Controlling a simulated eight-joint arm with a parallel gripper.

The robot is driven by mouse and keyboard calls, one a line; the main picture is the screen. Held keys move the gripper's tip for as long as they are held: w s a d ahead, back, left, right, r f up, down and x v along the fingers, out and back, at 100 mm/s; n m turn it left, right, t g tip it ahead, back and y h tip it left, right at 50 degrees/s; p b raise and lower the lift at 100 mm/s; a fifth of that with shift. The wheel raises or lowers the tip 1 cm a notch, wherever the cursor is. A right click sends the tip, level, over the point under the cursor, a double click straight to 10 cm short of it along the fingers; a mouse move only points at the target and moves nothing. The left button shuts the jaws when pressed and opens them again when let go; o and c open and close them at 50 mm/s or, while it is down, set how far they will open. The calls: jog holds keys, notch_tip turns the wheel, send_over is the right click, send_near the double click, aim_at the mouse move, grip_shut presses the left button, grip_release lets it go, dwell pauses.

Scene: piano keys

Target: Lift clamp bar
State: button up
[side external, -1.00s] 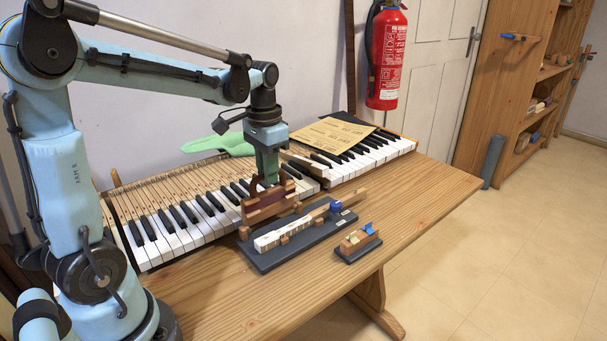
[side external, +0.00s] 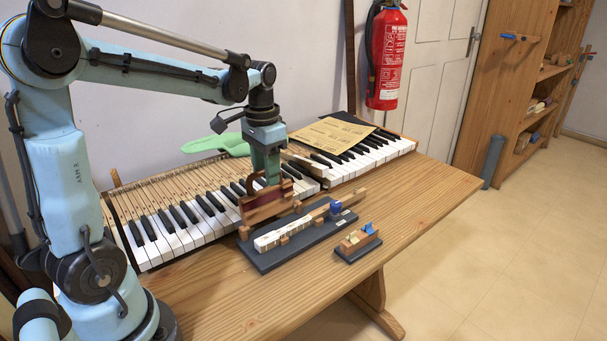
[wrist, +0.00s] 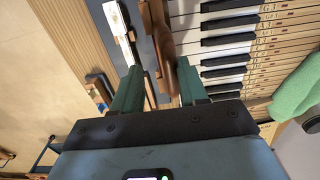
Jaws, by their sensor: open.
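The clamp bar (side external: 268,208) is a reddish-brown wooden piece with an arched handle. In the side view it stands at the left end of a dark base board (side external: 280,258), beside the piano keys. In the wrist view its brown wood (wrist: 160,40) shows ahead of and between my fingers. My gripper (side external: 266,180) is open and points down over the handle, with its green fingers on either side of it. The wrist view shows the jaws (wrist: 160,75) apart, the right finger close to the handle. Whether either finger touches it, I cannot tell.
A white-topped key (side external: 275,238) lies along the base board, with a blue piece (side external: 335,206) at its far end. A small block stand (side external: 357,243) is in front right. Piano keys (side external: 180,228) stretch behind. The table front (side external: 225,305) is clear.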

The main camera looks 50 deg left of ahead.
jog(key=shift+r, duration=0.1)
dwell(0.3)
jog(key=shift+r, duration=2.9)
jog(key=shift+d, duration=0.15)
jog(key=s+d+f+t, duration=0.2)
jog(key=s+d+t, duration=0.1)
jog(key=d, duration=0.3)
jog(key=s+d+f+t, duration=0.3)
jog(key=d+t, duration=0.1)
jog(key=d, duration=0.2)
jog(key=shift+d+f, duration=0.15)
jog(key=shift+f, duration=0.2)
